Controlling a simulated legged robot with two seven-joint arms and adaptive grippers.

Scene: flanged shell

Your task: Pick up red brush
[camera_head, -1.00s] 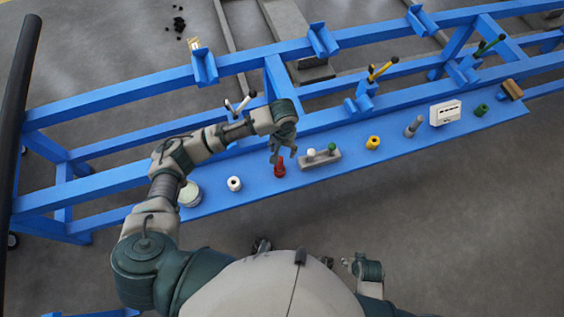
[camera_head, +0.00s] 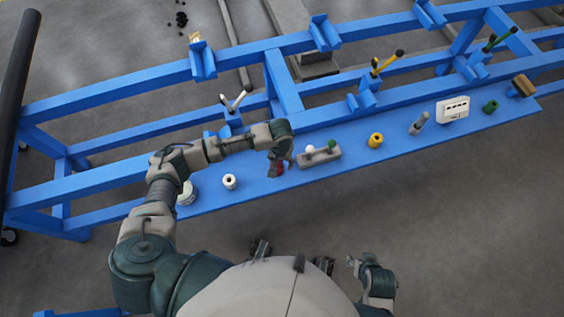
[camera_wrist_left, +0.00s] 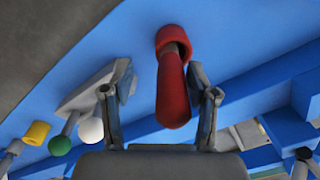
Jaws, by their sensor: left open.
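The red brush (camera_wrist_left: 173,95) lies between the two spread fingers of my left gripper (camera_wrist_left: 160,85) in the left wrist view. Its rounded handle points towards the wrist, and its far end meets a red collar on the blue surface. My right gripper (camera_head: 353,263) is small, low in the head view, away from the shelf.
Beside the brush on the blue shelf (camera_head: 340,180) stand a white roll (camera_head: 229,181) on the left and a grey block (camera_head: 318,159) with white and green knobs on the right. Further right are a yellow piece (camera_head: 375,140) and a white box (camera_head: 453,109).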

